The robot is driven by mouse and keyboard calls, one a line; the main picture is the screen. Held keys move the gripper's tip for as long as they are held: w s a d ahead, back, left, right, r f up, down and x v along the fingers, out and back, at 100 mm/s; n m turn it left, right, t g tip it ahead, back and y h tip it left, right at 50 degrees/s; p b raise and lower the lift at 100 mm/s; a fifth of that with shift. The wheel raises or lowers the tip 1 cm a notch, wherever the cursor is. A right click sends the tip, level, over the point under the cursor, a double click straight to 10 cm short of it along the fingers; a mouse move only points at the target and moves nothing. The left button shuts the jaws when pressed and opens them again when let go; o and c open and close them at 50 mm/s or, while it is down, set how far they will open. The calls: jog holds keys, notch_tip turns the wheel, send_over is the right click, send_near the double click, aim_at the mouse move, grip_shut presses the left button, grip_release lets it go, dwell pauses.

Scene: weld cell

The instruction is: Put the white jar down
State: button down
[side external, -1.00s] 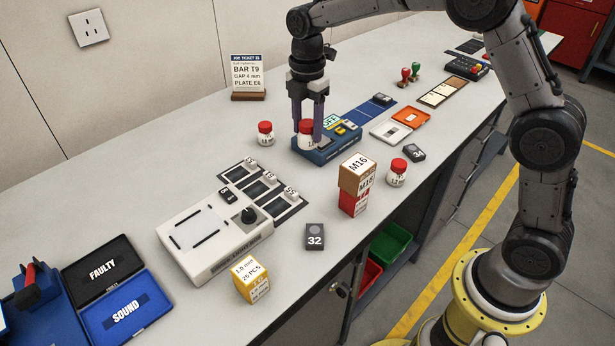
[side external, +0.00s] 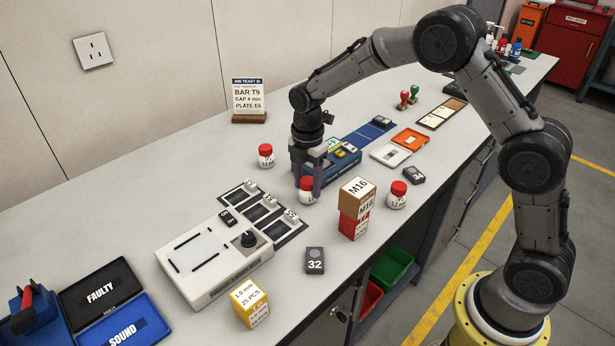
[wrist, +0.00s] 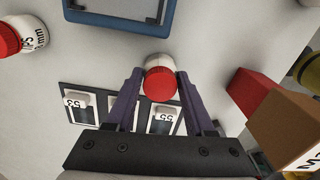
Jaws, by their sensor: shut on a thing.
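My gripper (side external: 307,188) is shut on a white jar (side external: 306,196) with a red lid. The jar is upright between the fingertips, just in front of the blue bin (side external: 343,163) and to the left of the stacked M16 boxes. In the wrist view the jar (wrist: 157,61) sits between the purple fingers, clear of the blue bin's edge (wrist: 120,22). The jar is at or just above the bench top; I cannot tell whether its base touches. The fingers hide part of it in the side view.
Two similar red-lidded jars stand nearby, one at the left (side external: 266,160) and one at the right (side external: 397,201). The M16 box stack (side external: 355,208) is close on the right. A dark slotted strip (side external: 266,211) lies to the left. Bare bench (side external: 285,275) shows in front.

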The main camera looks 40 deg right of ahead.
aim_at(308, 181)
jog(key=shift+f, duration=0.1)
jog(key=shift+c, duration=1.3)
grip_release()
jog(key=shift+f, duration=0.1)
notch_tip(308, 181, up, 14)
jog(key=shift+s, duration=0.15)
jog(key=s+d+r+m+t, duration=0.1)
jog(key=s+r+m+t, duration=0.1)
jog(key=s+r+m, duration=0.55)
jog(key=s+d+f+m+t, duration=0.1)
jog(key=s+m, duration=0.4)
jog(key=s, duration=0.6)
jog(key=s+d+f+m+t, duration=0.1)
jog(key=s+f+m+t, duration=0.1)
jog(key=s+m, duration=0.4)
jog(key=s, duration=0.5)
jog(key=shift+t, duration=0.3)
jog(key=shift+s+f+m, duration=0.3)
jog(key=shift+s+m, duration=0.05)
jog(key=shift+s, duration=0.05)
jog(key=shift+c, duration=0.2)
